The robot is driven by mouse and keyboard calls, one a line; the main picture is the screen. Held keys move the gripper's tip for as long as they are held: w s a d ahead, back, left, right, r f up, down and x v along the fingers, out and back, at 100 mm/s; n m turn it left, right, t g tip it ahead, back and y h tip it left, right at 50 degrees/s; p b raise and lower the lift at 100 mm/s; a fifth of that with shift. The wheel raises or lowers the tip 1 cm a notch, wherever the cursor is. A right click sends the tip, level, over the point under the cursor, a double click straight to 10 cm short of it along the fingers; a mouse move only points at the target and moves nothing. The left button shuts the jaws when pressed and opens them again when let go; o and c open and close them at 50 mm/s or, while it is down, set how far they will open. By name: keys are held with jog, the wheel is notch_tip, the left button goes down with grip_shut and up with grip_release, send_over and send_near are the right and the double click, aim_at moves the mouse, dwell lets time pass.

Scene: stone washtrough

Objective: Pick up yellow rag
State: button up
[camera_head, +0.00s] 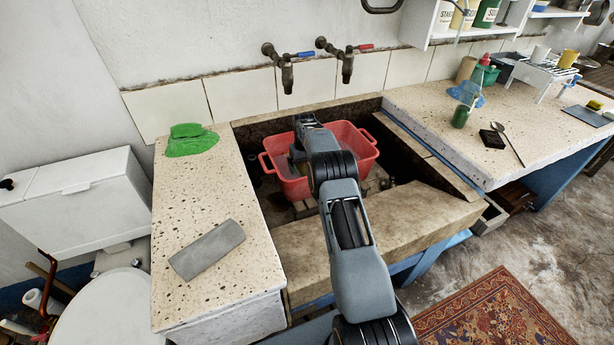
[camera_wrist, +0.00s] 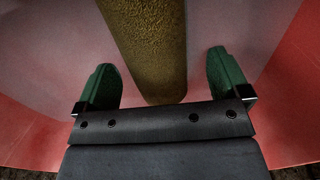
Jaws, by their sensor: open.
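The yellow rag (camera_wrist: 148,35) shows in the wrist view as a dull yellow-brown, rough-textured, rounded length running from the top edge to the front of my palm. My gripper (camera_wrist: 160,66) is open, with one green finger on each side of the rag and a gap on both sides. The red basin (camera_head: 365,148) sits in the stone trough in the head view. My arm reaches down into it, hiding part of its inside, and the rag cannot be made out there. Pinkish-grey and red basin surfaces surround the rag in the wrist view.
Two taps (camera_head: 285,72) hang above the trough. A green cloth (camera_head: 190,140) and a grey slab (camera_head: 207,249) lie on the left counter (camera_head: 235,283). The right counter (camera_head: 425,105) holds bottles, a brush and a rack. The trough's front ledge (camera_head: 420,222) is bare.

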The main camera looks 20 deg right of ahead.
notch_tip(320, 180, down, 2)
jog(key=shift+f, duration=0.1)
jog(key=shift+c, duration=0.2)
jog(key=c, duration=1.1)
